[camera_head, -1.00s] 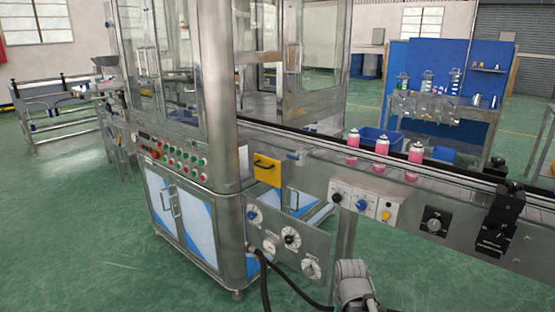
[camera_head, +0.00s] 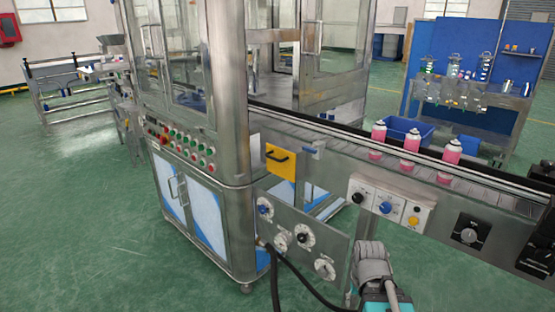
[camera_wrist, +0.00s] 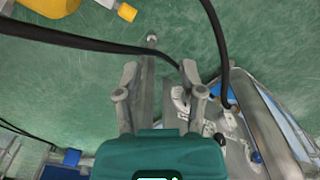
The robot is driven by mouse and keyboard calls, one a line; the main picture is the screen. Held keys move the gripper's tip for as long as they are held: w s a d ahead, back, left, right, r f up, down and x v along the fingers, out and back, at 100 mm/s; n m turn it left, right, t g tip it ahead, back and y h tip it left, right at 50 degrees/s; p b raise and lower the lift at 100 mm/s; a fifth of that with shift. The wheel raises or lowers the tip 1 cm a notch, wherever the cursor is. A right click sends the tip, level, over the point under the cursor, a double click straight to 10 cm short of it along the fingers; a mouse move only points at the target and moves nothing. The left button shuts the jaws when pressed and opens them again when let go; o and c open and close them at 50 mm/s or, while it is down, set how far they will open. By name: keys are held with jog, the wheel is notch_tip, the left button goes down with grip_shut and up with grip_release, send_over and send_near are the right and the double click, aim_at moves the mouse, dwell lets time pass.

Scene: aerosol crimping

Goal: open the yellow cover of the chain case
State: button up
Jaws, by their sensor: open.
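The yellow cover (camera_head: 281,163) with a dark handle is on the side of the steel conveyor frame, right of the machine cabinet's corner. It looks flat against the frame and closed. In the wrist view, my gripper (camera_wrist: 160,92) is open and empty, its two grey fingers spread over the green floor. The cover is not clearly recognizable in the wrist view. Part of my arm shows at the bottom of the head view, below and right of the cover; the fingers cannot be made out there.
A dial panel (camera_head: 303,237) hangs below the cover, with black hoses (camera_head: 300,286) near it. A white switch box (camera_head: 391,206) is to its right. Pink cans (camera_head: 411,149) stand on the conveyor (camera_head: 345,157). A glazed steel cabinet (camera_head: 222,170) stands left. Green floor is open in front.

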jog(key=shift+w+a, duration=0.1)
jog(key=w+a+r+n+t+h+p, duration=0.1)
jog(key=w+a+r+h+p, duration=0.15)
jog(key=w, duration=0.35)
jog(key=w+a+r+n+t+h+p, duration=0.1)
jog(key=w+a+r+n+h+p, duration=0.15)
jog(key=w, duration=0.35)
jog(key=n+t+h+p, duration=0.4)
jog(key=n+t+p, duration=0.25)
jog(key=t, duration=0.35)
send_near(274, 159)
jog(key=s+a, duration=0.2)
jog(key=shift+s+n, duration=0.25)
jog(key=shift+n, duration=0.05)
jog(key=shift+w+b, duration=0.15)
jog(key=shift+b, duration=0.15)
jog(key=b+x, duration=0.1)
jog(key=x, duration=0.3)
jog(key=b+x, duration=0.1)
jog(key=x, duration=0.4)
jog(key=b+x, duration=0.1)
jog(key=x, duration=0.3)
jog(key=shift+w+d+r, duration=0.2)
jog(key=shift+w+d, duration=0.05)
jog(key=shift+d, duration=0.1)
